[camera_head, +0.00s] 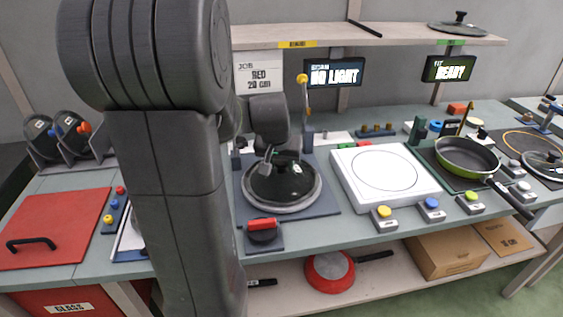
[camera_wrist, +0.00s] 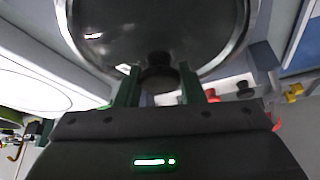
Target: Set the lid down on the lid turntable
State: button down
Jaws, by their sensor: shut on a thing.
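The lid (camera_head: 290,183) is dark glass with a pale rim and a black knob. My gripper (camera_head: 272,155) is above it, and in the wrist view my gripper (camera_wrist: 162,78) has its two green fingers on either side of the black knob (camera_wrist: 158,62), shut on it. The lid (camera_wrist: 115,25) fills the top of the wrist view. It is over the round grey turntable (camera_head: 283,209) on a dark blue base plate (camera_head: 327,207). The lid looks level and very low. I cannot tell whether it touches the turntable, as the lid hides its top.
A red-topped button box (camera_head: 263,236) stands in front of the plate. A white square unit (camera_head: 386,174) is to the right, with a green pan (camera_head: 466,156) beyond it. A shelf (camera_head: 340,36) spans behind. A red panel (camera_head: 52,228) lies at the left.

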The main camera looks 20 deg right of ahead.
jog(key=c, duration=0.9)
grip_release()
jog(key=shift+o, duration=0.2)
jog(key=p+v, duration=0.1)
jog(key=v, duration=1.3)
jog(key=shift+w+f, duration=0.1)
jog(key=shift+f, duration=0.05)
jog(key=b+x, duration=0.1)
jog(key=x, duration=1.2)
jog(key=shift+d+f, duration=0.15)
jog(key=shift+f, duration=0.15)
jog(key=shift+w+r, duration=0.1)
jog(key=shift+r, duration=0.1)
